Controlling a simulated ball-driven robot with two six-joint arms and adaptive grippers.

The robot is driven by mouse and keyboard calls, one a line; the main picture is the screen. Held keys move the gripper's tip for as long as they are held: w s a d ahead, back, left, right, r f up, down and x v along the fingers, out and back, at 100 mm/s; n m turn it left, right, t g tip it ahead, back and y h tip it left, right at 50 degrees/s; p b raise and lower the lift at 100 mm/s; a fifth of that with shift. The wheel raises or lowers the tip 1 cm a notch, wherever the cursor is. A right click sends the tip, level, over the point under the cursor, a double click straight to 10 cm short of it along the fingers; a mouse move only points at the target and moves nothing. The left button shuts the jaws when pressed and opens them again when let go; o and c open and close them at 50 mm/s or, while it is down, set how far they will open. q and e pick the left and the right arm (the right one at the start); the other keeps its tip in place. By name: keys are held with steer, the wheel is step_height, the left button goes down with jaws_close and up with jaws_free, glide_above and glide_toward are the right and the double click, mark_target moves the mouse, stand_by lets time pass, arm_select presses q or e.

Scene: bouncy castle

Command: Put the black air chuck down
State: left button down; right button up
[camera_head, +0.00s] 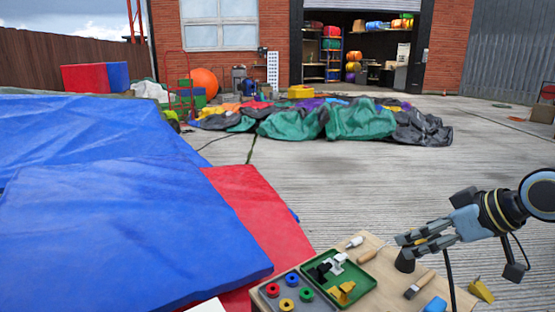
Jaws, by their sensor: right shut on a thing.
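My right gripper (408,240) reaches in from the right, above the right part of a wooden work board (376,297). Its fingers point left and are closed on a small black piece, which I take to be the black air chuck (404,262). The chuck hangs just under the fingertips; I cannot tell whether its lower end touches the board. A green tray (372,281) on the board holds a black piece (318,271), a white piece (337,262) and a yellow piece (341,292). My left gripper is not in view.
Several coloured rings, one of them red (272,290), sit left of the tray. Blue (120,230) and red mats (262,215) cover the ground to the left.

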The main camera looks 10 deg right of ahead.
steer(key=w+a+r+n+g+y, duration=0.1)
steer(key=w+a+r+n+y, duration=0.15)
steer(key=a+r, duration=1.15)
steer(key=s+a+r+n+g+y, duration=0.1)
steer(key=s+n, duration=0.3)
steer(key=s, duration=0.4)
steer(key=shift+a+r+g, duration=0.5)
steer(key=shift+r, duration=0.3)
